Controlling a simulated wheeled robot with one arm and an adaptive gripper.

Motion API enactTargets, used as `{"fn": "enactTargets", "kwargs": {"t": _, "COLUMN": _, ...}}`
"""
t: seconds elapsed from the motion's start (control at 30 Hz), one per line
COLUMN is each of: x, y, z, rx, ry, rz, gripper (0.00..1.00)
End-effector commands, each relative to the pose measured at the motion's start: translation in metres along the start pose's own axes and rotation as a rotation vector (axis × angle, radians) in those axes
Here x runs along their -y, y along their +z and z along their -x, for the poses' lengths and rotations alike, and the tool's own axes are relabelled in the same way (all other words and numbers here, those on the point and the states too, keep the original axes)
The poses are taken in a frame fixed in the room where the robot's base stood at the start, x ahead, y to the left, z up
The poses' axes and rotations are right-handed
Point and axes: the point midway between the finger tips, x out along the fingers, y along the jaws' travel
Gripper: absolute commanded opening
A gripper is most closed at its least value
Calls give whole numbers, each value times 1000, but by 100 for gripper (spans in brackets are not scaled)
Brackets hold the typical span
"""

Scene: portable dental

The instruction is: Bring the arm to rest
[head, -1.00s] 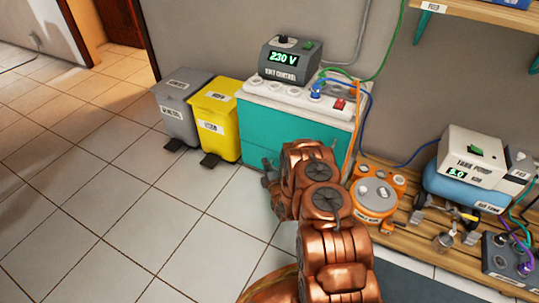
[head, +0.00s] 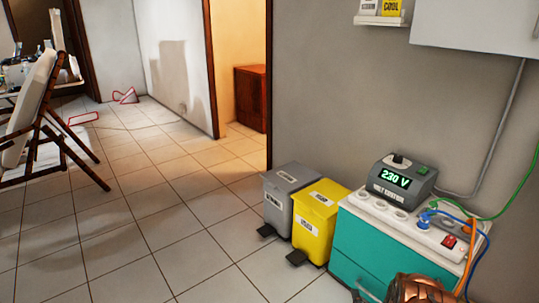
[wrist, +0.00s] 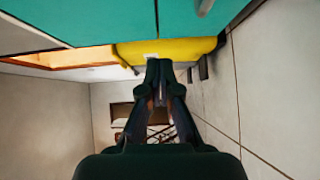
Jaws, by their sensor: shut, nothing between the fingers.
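My gripper (wrist: 160,72) shows in the wrist view with its dark fingers together at the tips and nothing held between them. It is in front of the teal cabinet (wrist: 85,22) and the yellow bin (wrist: 170,49), which appear at the top of that view; I cannot tell the exact gap. In the head view only a copper part of my arm shows at the bottom edge, in front of the teal cabinet (head: 375,255). My gripper cannot be made out there.
The yellow bin also shows in the head view (head: 318,225), beside a grey bin (head: 288,200). A folding chair (head: 40,125) stands far left. The tiled floor between is clear.

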Motion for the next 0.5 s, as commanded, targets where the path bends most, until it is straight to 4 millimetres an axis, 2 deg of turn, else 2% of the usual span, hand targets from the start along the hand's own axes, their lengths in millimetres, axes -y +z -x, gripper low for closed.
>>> {"fn": "enactTargets", "kwargs": {"t": 0.03, "x": -17, "y": -1, "z": -7, "rx": -9, "ry": -17, "rz": -7, "gripper": 0}}
{"fn": "enactTargets", "kwargs": {"t": 0.1, "x": -34, "y": -3, "z": -16, "rx": -19, "ry": -51, "rz": -26, "gripper": 0}}
{"fn": "enactTargets", "kwargs": {"t": 0.5, "x": -127, "y": -14, "z": -49, "rx": -28, "ry": -289, "rz": -155, "gripper": 0}}
